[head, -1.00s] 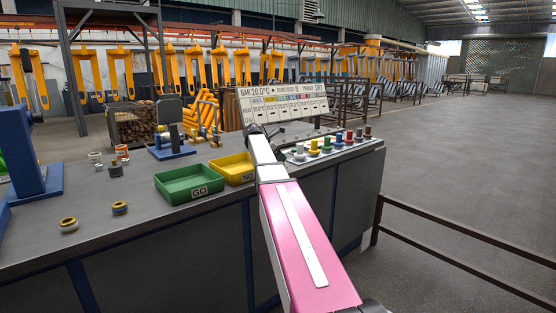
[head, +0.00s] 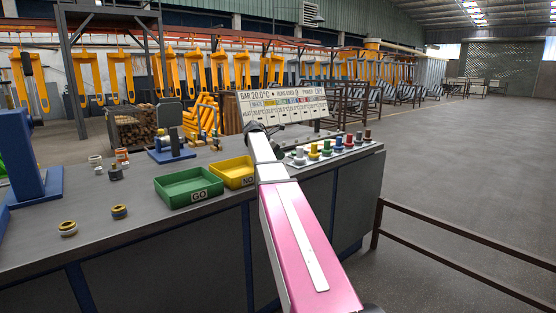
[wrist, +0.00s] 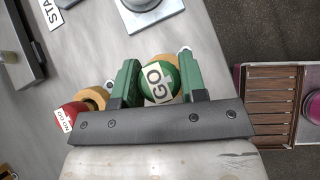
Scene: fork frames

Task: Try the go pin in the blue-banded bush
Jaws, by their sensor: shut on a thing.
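In the wrist view my gripper (wrist: 158,64) has its green fingers closed on the sides of a round green head labelled GO, the go pin (wrist: 160,80). The pin's lower part is hidden behind its head. A red head labelled NO GO (wrist: 67,116) is outside the left finger, beside a tan ring. In the head view the blue-banded bush (head: 119,211) stands on the bench at left, well away from my arm. A bush with a yellowish band (head: 68,228) stands nearer, to its left. My gripper is not clearly visible in the head view, at the arm's far end.
A green GO tray (head: 188,188) and a yellow NO tray (head: 238,171) stand between the bushes and my arm. A blue-based stand (head: 171,154) and several small parts are behind. A rack of coloured pins (head: 327,150) is to the right, below a display board (head: 284,106).

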